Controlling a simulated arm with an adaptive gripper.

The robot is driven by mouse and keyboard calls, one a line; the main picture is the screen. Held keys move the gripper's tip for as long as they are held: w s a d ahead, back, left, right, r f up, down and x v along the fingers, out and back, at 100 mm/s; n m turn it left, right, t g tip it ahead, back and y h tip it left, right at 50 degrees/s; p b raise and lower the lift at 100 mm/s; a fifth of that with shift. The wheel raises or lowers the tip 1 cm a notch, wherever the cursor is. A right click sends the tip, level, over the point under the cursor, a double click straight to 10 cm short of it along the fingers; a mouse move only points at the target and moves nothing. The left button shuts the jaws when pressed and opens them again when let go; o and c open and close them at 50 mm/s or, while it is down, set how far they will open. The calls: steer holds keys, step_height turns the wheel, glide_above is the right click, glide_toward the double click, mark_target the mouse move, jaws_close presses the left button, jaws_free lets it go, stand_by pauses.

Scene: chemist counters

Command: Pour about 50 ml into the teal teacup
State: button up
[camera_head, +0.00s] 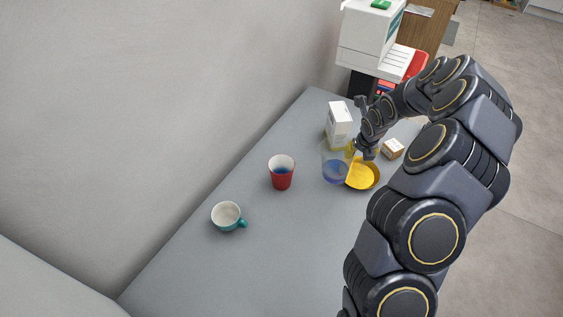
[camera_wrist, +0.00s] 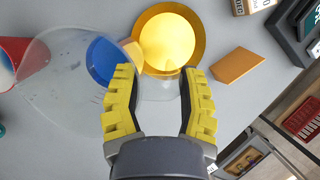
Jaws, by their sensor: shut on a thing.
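The teal teacup (camera_head: 226,213) stands upright on the grey counter at the lower left in the head view; its inside looks white and its handle points right. A clear jug (camera_head: 326,160) holding blue liquid (camera_head: 335,174) is at my gripper (camera_head: 359,152), well to the right of the teacup. In the wrist view my gripper (camera_wrist: 160,85) has its yellow-padded fingers shut on a part of the clear jug (camera_wrist: 62,95). The jug extends to the left, with blue liquid (camera_wrist: 104,62) in it. I cannot tell whether it touches the counter.
A red cup (camera_head: 282,179) with blue inside stands between teacup and jug. A yellow dish (camera_head: 362,176) lies right beside the jug. A wall borders the counter's left; the counter front is clear.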

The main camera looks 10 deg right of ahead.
steer(key=shift+d+r, duration=0.15)
steer(key=shift+d+y, duration=0.15)
steer(key=shift+y, duration=0.25)
